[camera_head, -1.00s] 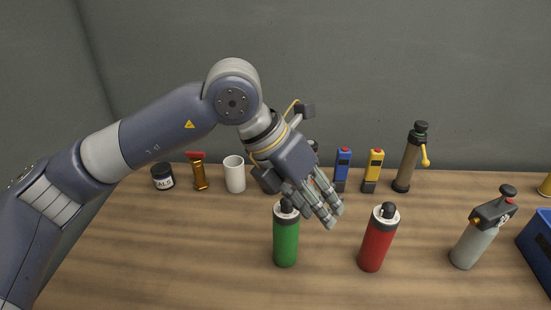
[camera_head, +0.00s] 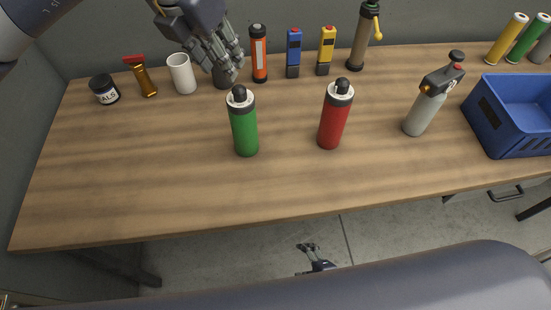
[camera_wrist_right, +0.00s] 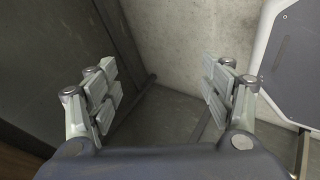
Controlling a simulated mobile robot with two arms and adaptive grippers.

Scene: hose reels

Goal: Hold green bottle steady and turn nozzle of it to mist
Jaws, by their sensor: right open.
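The green bottle (camera_head: 244,132) stands upright on the wooden table (camera_head: 150,190). Its dark collar, pale top and black nozzle (camera_head: 239,93) are at the upper end; the nozzle's setting is too small to read. My left gripper (camera_head: 229,72) points down above and behind the bottle in the head view, with nothing visible in its fingers. Its finger gap is not clear. My right gripper (camera_head: 310,250) is low, beyond the table's front edge. In the right wrist view it (camera_wrist_right: 160,97) is open and empty, facing floor and wall.
A similar red bottle (camera_head: 333,120) stands right of the green one. A grey sprayer (camera_head: 425,112) and blue crate (camera_head: 515,112) are further right. A white cup (camera_head: 181,75), an orange tool (camera_head: 259,55) and other items line the back. The table's front is clear.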

